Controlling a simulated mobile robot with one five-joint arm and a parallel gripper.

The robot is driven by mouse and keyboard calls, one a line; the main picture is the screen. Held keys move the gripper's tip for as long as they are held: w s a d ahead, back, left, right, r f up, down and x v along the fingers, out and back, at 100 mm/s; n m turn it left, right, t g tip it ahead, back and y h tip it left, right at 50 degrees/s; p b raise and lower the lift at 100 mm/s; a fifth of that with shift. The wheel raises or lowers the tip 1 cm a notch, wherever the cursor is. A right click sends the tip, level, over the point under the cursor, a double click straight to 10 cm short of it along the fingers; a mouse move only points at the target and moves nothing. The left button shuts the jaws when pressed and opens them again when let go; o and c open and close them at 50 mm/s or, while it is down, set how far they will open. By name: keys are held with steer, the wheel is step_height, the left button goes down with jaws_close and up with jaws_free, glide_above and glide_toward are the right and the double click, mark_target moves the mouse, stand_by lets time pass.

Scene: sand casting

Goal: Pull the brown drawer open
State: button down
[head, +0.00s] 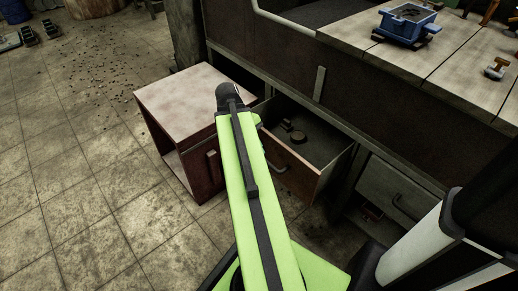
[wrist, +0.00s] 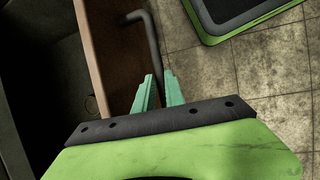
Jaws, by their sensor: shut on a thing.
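The brown drawer (head: 290,168) stands pulled out of the dark workbench, with its inside open to view in the head view. In the wrist view its brown front (wrist: 108,55) runs down the left middle, with the dark inside to its left. A grey bar handle (wrist: 152,32) stands off the front. My gripper (wrist: 159,78) has its two teal fingers at the lower end of this handle, shut on it. The contact is partly hidden between the fingers. In the head view my green arm hides the gripper and part of the drawer front.
A small cabinet with a pale top (head: 185,95) stands close left of the drawer. A grey drawer (head: 395,190) sits to the right. Small round things (head: 298,137) lie inside the brown drawer. A blue box (head: 407,24) stands on the workbench.

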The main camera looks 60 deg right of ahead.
steer(key=shift+d, duration=0.15)
steer(key=c, duration=1.5)
jaws_free()
steer(key=shift+f, duration=0.1)
steer(key=shift+o, duration=0.5)
steer(key=shift+s, duration=0.1)
steer(key=p+v, duration=1.5)
steer(key=v, duration=0.2)
steer(key=shift+r+p, duration=0.25)
steer(key=shift+p, duration=0.15)
steer(key=shift+d, duration=0.1)
